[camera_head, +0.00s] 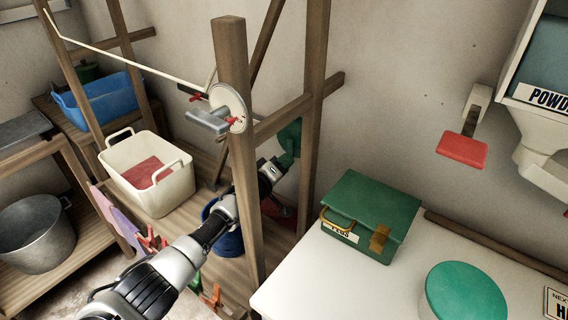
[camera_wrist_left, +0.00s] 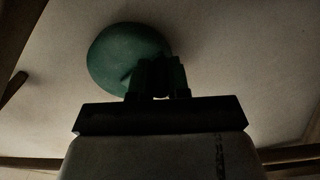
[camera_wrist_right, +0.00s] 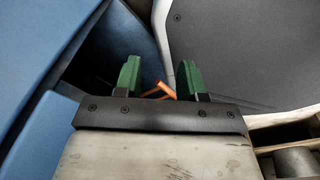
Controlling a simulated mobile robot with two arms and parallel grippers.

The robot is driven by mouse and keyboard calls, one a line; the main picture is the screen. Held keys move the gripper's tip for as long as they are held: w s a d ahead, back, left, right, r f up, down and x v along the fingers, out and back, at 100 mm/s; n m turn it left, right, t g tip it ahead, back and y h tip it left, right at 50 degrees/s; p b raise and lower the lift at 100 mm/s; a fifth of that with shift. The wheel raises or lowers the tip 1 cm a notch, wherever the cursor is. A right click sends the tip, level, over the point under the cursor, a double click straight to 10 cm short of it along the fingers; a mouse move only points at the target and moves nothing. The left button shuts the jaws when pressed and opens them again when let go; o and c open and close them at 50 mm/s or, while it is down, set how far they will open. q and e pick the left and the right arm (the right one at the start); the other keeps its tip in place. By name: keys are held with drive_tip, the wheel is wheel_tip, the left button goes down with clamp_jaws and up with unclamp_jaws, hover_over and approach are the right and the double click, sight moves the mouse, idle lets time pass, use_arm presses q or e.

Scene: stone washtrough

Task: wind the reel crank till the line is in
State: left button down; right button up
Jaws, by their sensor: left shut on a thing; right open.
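The line reel (camera_head: 228,107) is a pale disc on an upright wooden post, with a grey block and small red parts at it. A pale line (camera_head: 135,65) runs from the reel to the upper left. My left gripper (camera_head: 284,160) is behind and right of the post, below the reel. In the left wrist view its fingers (camera_wrist_left: 160,77) are shut at a rounded green thing (camera_wrist_left: 124,54), which also shows in the head view (camera_head: 291,136). I cannot tell if this is the crank's handle. My right gripper (camera_wrist_right: 157,78) is open and empty, out of the head view.
Wooden posts and braces stand close around my left arm. A white tub (camera_head: 180,190) and a blue basin (camera_head: 105,103) are at the left. A green box (camera_head: 375,205) and a round green lid (camera_head: 463,293) are on the white top at right. Blue surfaces (camera_wrist_right: 40,50) flank my right gripper.

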use_arm(q)
drive_tip(key=shift+w+a+r+m+p, duration=0.15)
drive_tip(key=shift+w+a+m, duration=0.2)
drive_tip(key=shift+m, duration=0.8)
drive_tip(key=shift+w+a+r+m+p, duration=0.15)
drive_tip(key=shift+a+m, duration=0.35)
drive_tip(key=shift+m, duration=0.6)
drive_tip(key=shift+w+a+r+m+p, duration=0.1)
drive_tip(key=shift+w+a+m+p, duration=0.2)
drive_tip(key=shift+m, duration=0.85)
drive_tip(key=shift+a, duration=0.1)
drive_tip(key=c, duration=1.1)
unclamp_jaws()
